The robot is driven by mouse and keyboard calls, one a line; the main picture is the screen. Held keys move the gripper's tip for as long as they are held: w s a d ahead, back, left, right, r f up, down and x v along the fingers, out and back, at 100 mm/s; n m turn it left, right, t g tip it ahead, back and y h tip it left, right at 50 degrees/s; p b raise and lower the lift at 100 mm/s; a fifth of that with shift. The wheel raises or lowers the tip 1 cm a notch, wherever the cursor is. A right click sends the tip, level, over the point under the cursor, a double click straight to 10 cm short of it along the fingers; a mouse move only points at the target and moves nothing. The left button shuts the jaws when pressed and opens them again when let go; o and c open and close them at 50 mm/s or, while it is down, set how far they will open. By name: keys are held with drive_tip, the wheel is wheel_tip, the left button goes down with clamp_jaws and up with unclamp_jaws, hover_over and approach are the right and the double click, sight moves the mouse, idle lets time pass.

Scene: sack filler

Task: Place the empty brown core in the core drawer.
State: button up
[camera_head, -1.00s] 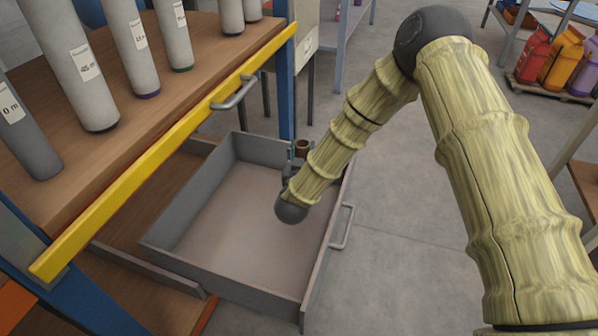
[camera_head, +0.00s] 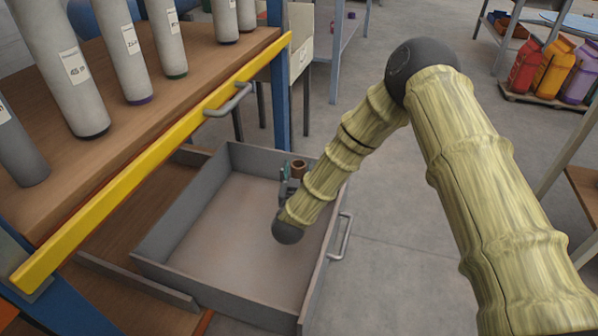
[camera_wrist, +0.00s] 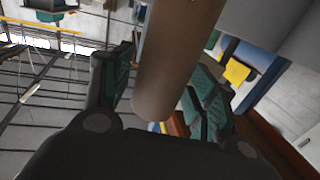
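The brown core (camera_head: 299,169) is between the fingers of my gripper (camera_head: 290,186) in the head view, mostly hidden by my arm. In the wrist view the core (camera_wrist: 174,62) is a plain brown tube between the green-padded fingers of my gripper (camera_wrist: 165,95), which look closed on it. The grey drawer (camera_head: 168,272) is pulled open below the wooden shelf, and its visible floor is bare. My gripper and the core appear over the drawer's far right part; their height above its floor is hard to tell.
A yellow bar (camera_head: 150,165) with a handle edges the shelf above the drawer, on the left. Several labelled grey rolls (camera_head: 75,75) stand on that shelf. A blue post (camera_head: 280,90) rises behind the drawer. Open floor (camera_head: 390,260) lies to the right.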

drive_tip(key=shift+r, duration=0.1)
drive_tip(key=shift+s, duration=0.25)
drive_tip(key=s+a+p, duration=0.1)
drive_tip(key=s+p, duration=0.3)
drive_tip(key=s, duration=0.7)
drive_tip(key=shift+s+a+p, duration=0.2)
drive_tip(key=shift+p, duration=0.15)
